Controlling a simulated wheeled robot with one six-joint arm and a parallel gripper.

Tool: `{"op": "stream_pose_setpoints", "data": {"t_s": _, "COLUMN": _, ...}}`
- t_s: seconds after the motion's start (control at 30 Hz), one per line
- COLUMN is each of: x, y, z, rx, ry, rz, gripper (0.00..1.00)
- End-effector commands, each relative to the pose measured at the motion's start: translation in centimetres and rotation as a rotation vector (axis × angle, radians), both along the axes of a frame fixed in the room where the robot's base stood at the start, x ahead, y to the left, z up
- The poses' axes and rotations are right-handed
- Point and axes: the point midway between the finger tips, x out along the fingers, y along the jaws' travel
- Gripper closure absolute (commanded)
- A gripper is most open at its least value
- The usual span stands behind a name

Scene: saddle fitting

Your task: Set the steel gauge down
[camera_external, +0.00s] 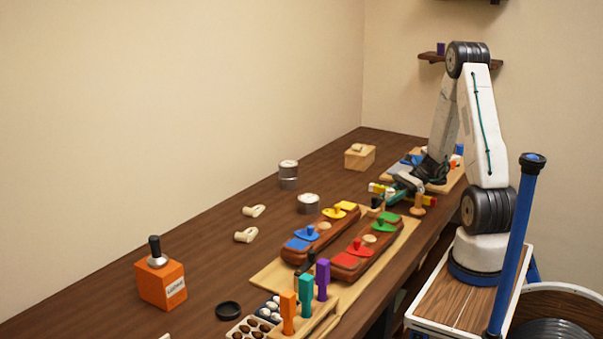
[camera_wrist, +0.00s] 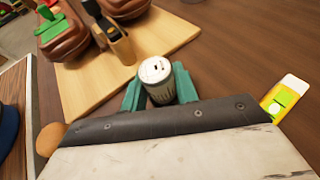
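A short metal cylinder with a white top and dark marks, which I take to be the steel gauge (camera_wrist: 158,78), stands between the teal fingers of my gripper (camera_wrist: 160,90) in the wrist view. A finger lies close against each side of it, and its lower part is hidden. I cannot tell whether its base touches the table. In the external view my gripper (camera_external: 392,193) is low over the table's right side, beyond the brown saddle blocks, and the gauge is not clear there.
The pale board (camera_wrist: 85,85) with the brown blocks and a small wooden piece (camera_wrist: 117,42) lies close by. A yellow-green level (camera_wrist: 284,97) is at the right and a round wooden knob (camera_wrist: 50,138) at the left. Bare dark table (camera_wrist: 240,50) shows at the upper right.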

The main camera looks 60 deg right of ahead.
Motion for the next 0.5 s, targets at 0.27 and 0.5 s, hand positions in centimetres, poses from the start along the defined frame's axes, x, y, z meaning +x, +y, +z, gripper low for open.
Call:
{"op": "stream_pose_setpoints", "data": {"t_s": 0.27, "x": -0.3, "y": 0.3, "z": -0.7, "rx": 0.005, "ry": 0.019, "rz": -0.001, "gripper": 0.50}}
{"op": "stream_pose_setpoints", "data": {"t_s": 0.5, "x": -0.4, "y": 0.2, "z": 0.5, "rx": 0.003, "ry": 0.019, "rz": -0.002, "gripper": 0.50}}
